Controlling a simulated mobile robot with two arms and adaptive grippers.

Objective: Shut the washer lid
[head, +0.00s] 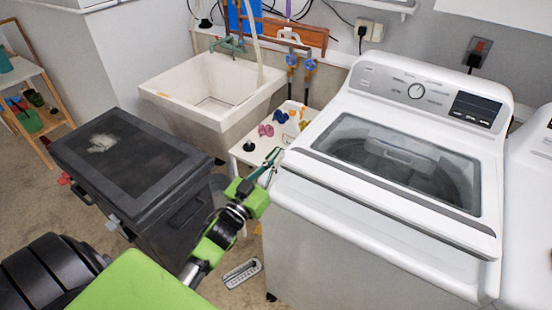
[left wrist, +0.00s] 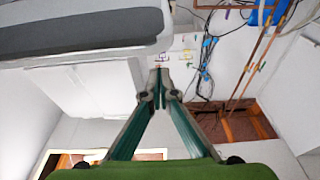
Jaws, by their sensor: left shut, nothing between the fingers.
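The white washer (head: 350,240) stands at the right in the head view. Its lid (head: 385,198), with a dark window (head: 400,160) and a grey front strip, lies down over the tub, flat or nearly flat. I cannot tell whether it is fully seated. My left gripper (head: 275,156) is shut and empty, close to the lid's left front corner; I cannot tell whether it touches. In the left wrist view its fingertips (left wrist: 158,80) meet, and a pale washer part (left wrist: 85,50) fills the upper left. My right gripper is out of view.
A dark lidded bin (head: 130,150) stands left of my arm. A utility sink (head: 205,110) and a small white table (head: 245,155) with small objects stand behind. Another white appliance (head: 530,190) adjoins the washer at right. A power strip (head: 242,272) lies on the floor.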

